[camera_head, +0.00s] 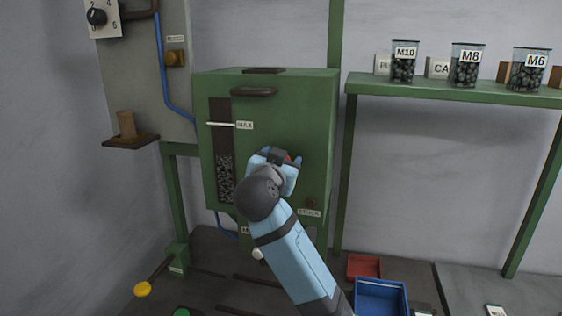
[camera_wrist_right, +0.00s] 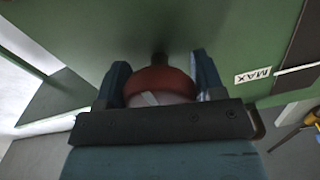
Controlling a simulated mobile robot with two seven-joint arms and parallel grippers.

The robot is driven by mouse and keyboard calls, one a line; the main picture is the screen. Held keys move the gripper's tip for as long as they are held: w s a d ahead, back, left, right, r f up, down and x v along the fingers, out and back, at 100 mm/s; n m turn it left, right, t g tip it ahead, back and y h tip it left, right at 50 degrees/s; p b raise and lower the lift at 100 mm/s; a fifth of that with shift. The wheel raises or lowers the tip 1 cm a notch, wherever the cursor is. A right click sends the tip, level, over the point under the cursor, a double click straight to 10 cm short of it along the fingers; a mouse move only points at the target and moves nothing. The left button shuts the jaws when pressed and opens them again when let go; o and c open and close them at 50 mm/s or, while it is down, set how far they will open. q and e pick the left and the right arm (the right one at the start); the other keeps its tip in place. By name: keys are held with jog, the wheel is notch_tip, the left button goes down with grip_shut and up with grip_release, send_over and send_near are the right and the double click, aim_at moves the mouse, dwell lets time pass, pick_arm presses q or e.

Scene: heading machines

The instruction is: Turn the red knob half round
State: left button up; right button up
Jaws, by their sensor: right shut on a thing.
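The red knob (camera_wrist_right: 160,82) sits on a short dark stem on the green machine front (camera_wrist_right: 215,25) in the right wrist view. A pale pointer mark shows on its face. My right gripper (camera_wrist_right: 160,85) has one blue finger on each side of the knob and is shut on it. The left gripper is not in view.
A sight window (camera_head: 221,150) with a MAX label is left of my gripper. A dark handle (camera_head: 254,91) is above. A shelf (camera_head: 450,91) with labelled jars stands right. Red (camera_head: 364,266) and blue (camera_head: 381,296) bins sit below, and a yellow-knobbed lever (camera_head: 143,289) at lower left.

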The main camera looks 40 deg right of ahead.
dwell(0.4)
jog(key=o, duration=0.9)
jog(key=shift+a, duration=0.15)
jog(key=b+v, duration=0.2)
jog(key=v, duration=1.1)
jog(key=shift+s+a+b, duration=0.15)
jog(key=shift+s+b, duration=0.1)
jog(key=shift+b, duration=0.05)
